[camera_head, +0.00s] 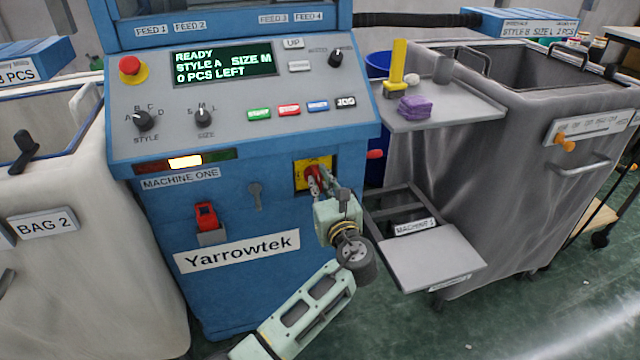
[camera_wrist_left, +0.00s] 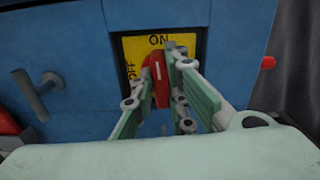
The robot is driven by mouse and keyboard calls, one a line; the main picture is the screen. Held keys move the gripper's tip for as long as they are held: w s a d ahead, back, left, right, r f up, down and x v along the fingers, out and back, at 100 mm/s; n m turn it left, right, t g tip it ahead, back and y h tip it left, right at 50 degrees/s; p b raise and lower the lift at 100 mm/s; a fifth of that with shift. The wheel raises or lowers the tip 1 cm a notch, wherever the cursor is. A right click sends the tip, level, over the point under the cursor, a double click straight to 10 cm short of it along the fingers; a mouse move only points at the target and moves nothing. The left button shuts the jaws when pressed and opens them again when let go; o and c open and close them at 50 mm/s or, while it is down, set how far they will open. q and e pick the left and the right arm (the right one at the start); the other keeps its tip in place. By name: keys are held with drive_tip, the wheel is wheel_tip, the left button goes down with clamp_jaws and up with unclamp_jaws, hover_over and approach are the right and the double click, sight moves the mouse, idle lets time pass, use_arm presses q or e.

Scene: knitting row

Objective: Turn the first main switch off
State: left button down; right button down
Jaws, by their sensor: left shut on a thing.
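The first main switch is a red rotary handle (camera_wrist_left: 160,80) on a yellow plate (camera_wrist_left: 130,47) marked ON at the top and OFF at the left. It sits on the front of the blue machine labelled MACHINE ONE (camera_head: 150,225). In the left wrist view the handle stands close to upright, toward ON. My left gripper (camera_wrist_left: 162,92) is shut on the handle, one finger on each side. In the head view my left gripper (camera_head: 318,185) covers part of the switch and its yellow plate (camera_head: 301,172). My right gripper is in neither view.
A red padlock-like piece (camera_head: 206,216) and a grey handle (camera_head: 256,194) are on the same panel, left of the switch. A grey bin (camera_head: 500,220) stands beyond.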

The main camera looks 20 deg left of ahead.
use_arm(q)
drive_tip(key=n, duration=0.3)
drive_tip(key=shift+s+a+f+n, duration=0.1)
drive_tip(key=shift+n, duration=0.3)
drive_tip(key=n+b, duration=0.2)
drive_tip(key=n, duration=0.2)
drive_tip(key=shift+f+n, duration=0.15)
drive_tip(key=shift+n, duration=0.15)
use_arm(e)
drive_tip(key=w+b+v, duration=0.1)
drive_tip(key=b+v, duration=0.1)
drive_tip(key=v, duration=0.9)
use_arm(q)
drive_tip(key=shift+s+a+f+n+b, duration=0.1)
drive_tip(key=shift+n+b, duration=0.7)
drive_tip(key=shift+n, duration=1.45)
drive_tip(key=shift+a+n+b, duration=0.1)
drive_tip(key=shift+n+b, duration=0.7)
drive_tip(key=shift+n, duration=1.45)
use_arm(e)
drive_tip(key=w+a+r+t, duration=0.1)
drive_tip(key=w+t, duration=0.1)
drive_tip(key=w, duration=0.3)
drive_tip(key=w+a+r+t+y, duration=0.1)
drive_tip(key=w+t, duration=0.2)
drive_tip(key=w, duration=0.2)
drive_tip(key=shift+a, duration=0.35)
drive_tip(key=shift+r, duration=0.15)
